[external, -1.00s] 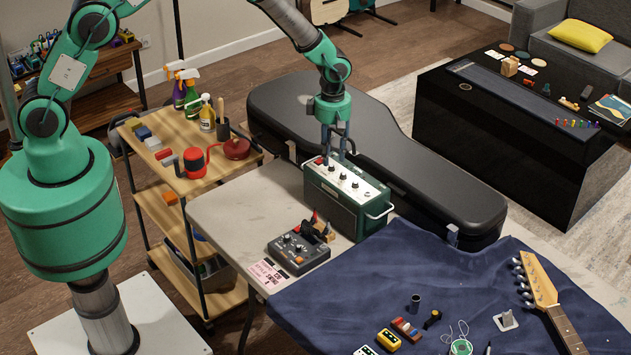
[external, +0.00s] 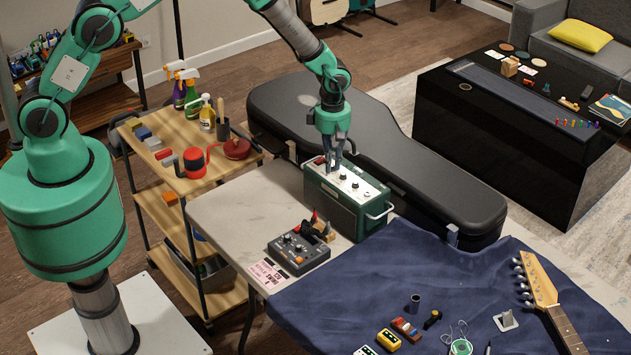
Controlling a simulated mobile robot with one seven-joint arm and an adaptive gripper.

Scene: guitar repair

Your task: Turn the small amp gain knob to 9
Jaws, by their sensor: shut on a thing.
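The small amp (external: 330,213) is a dark green box with a pale top panel bearing several dark knobs and a red part near its left end. It stands upright on the table beside the black guitar case. My gripper (external: 334,172) points down at the left half of the panel. Its fingers are close together, shut on a knob that they mostly hide, which I take to be the gain knob. The knob's pointer and the scale numbers are too small to read. Other knobs (external: 355,185) show to the right of the fingers.
A grey pedal unit (external: 298,250) with a label sheet lies in front of the amp. The black guitar case (external: 420,170) is close behind it. A dark blue cloth (external: 370,285) with small parts and a guitar neck (external: 566,330) covers the table's right side.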

